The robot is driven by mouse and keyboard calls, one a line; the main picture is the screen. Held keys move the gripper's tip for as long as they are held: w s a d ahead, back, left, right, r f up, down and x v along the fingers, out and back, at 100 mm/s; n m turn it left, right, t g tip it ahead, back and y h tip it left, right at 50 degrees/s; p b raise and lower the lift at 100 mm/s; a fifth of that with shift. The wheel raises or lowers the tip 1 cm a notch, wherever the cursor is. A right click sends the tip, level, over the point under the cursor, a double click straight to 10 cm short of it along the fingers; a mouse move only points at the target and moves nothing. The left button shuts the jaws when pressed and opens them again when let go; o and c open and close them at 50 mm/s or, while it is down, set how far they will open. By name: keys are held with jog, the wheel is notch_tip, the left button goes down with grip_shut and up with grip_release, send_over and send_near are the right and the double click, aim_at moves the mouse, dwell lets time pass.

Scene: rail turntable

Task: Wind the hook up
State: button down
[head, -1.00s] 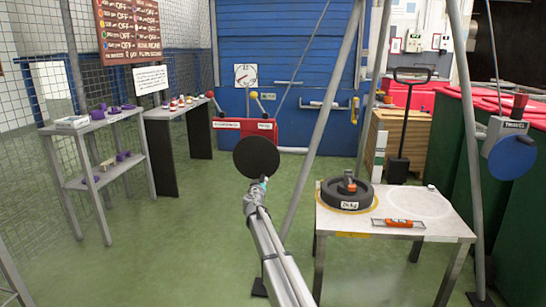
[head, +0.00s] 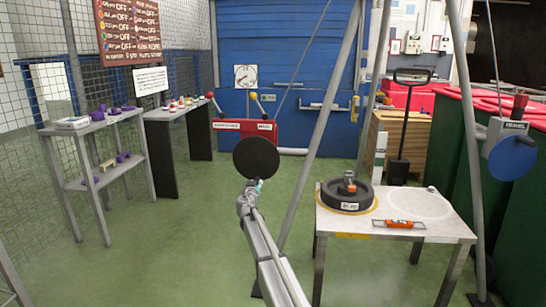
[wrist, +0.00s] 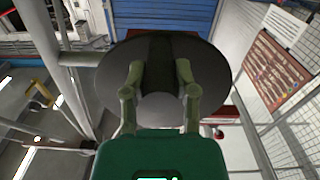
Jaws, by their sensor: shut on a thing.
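My gripper (wrist: 160,75) is shut on a dark bar in the middle of a round black disc (wrist: 110,82). The disc also shows at the end of my arm in the head view (head: 256,158), hiding most of the gripper there. A winch with a blue round face (head: 512,157) and a red knob (head: 520,101) is on the right frame leg. A taut line (head: 494,60) runs above it. I cannot make out a hook in either view. A black round weight (head: 330,197) with an orange-topped piece (head: 348,186) lies on the table (head: 400,222).
An orange level-like tool (head: 398,224) lies at the table's front. Grey frame legs (head: 325,120) slant close beside the disc and at the right. Shelves with purple items (head: 92,130) stand left. Green bins (head: 450,150) stand right. The green floor (head: 170,245) at left is clear.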

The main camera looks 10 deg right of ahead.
jog(key=shift+w+a+m, duration=0.25)
jog(key=shift+a+m, duration=0.55)
jog(key=shift+a, duration=0.05)
jog(key=shift+w+a+r+m, duration=0.15)
jog(key=shift+w+a+m, duration=0.1)
jog(key=shift+a+m, duration=0.55)
jog(key=shift+w+a+r+m, duration=0.2)
jog(key=shift+a+m, duration=0.3)
jog(key=shift+m, duration=0.5)
jog(key=shift+f, duration=0.1)
jog(key=shift+c, duration=1)
grip_release()
jog(key=shift+d, duration=0.1)
jog(key=shift+s, duration=0.15)
jog(key=v, duration=0.7)
jog(key=shift+s, duration=0.4)
